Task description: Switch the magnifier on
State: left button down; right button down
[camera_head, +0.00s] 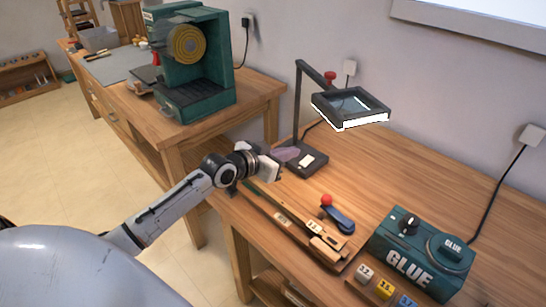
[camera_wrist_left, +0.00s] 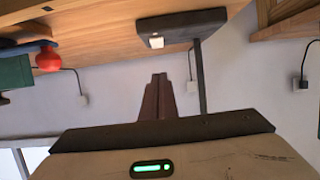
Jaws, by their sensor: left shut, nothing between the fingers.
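The magnifier (camera_head: 350,106) has a dark rectangular lens frame on an arm and post above a flat dark base (camera_head: 314,168). A bright white strip shows along the frame's lower edge. A small cream switch (camera_head: 307,160) sits on the base. My left gripper (camera_head: 288,154) is shut and empty, close beside the base's left side in the head view; I cannot tell whether it touches. In the left wrist view, which looks upside down, the shut fingers (camera_wrist_left: 158,97) point toward the base (camera_wrist_left: 182,22), apart from the switch (camera_wrist_left: 155,41) in the picture. My right gripper is not in view.
A wooden rail tool (camera_head: 283,218), a blue tool with a red knob (camera_head: 338,214) and a green GLUE box (camera_head: 420,256) lie nearer the front. A green machine (camera_head: 190,65) stands on the left bench. The worktop right of the magnifier is mostly clear.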

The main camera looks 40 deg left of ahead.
pick_arm(q)
jog(key=s, duration=0.6)
jog(key=shift+a+r, duration=0.25)
jog(key=shift+a, duration=0.15)
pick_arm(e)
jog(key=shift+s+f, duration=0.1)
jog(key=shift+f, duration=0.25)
